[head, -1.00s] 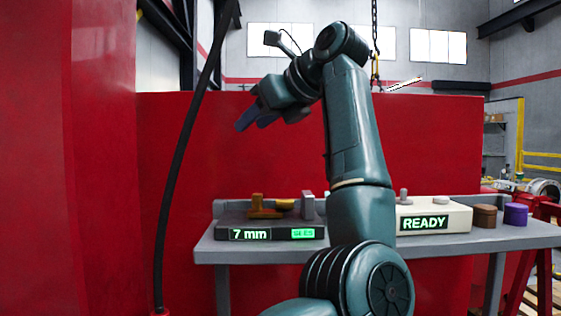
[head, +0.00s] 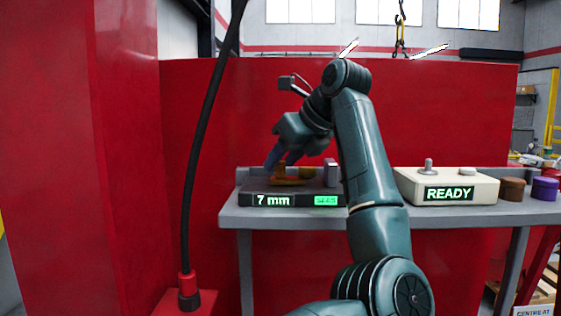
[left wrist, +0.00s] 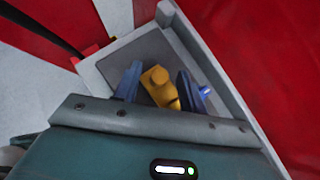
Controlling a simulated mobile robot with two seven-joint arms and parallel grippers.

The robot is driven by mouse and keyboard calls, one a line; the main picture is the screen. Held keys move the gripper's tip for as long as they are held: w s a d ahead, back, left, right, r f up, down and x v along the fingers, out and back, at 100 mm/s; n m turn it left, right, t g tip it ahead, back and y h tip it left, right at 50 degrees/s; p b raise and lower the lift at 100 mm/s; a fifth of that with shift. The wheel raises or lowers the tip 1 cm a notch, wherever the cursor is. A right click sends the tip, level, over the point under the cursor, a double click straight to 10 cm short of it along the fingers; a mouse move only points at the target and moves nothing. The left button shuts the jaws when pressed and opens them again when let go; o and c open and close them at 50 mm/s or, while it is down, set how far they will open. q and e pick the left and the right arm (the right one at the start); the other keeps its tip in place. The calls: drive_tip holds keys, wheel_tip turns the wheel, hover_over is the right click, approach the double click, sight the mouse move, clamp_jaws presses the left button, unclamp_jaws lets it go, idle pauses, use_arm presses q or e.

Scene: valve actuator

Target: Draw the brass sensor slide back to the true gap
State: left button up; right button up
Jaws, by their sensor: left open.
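The brass sensor slide (head: 289,182) sits on a dark gauge block on the bench, with an upright post on it. The block's front display (head: 272,200) reads "7 mm"; a small green label beside it is too small to read surely. My left gripper (head: 281,161) is open just above the slide, its dark blue fingers pointing down. In the left wrist view the brass piece (left wrist: 160,84) shows between the two spread fingers (left wrist: 158,86), with a gap visible on the left side. Contact cannot be told. My right gripper is not in view.
A grey upright block (head: 330,172) stands right of the slide. A cream box (head: 447,188) reads "READY" on the same grey bench (head: 420,218). Brown (head: 511,189) and purple (head: 544,188) pieces stand at the right. A black cable (head: 197,150) hangs at the left. A red wall is behind.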

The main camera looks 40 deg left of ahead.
use_arm(q)
drive_tip(key=shift+x, duration=0.8)
drive_tip(key=shift+c, duration=0.2)
clamp_jaws()
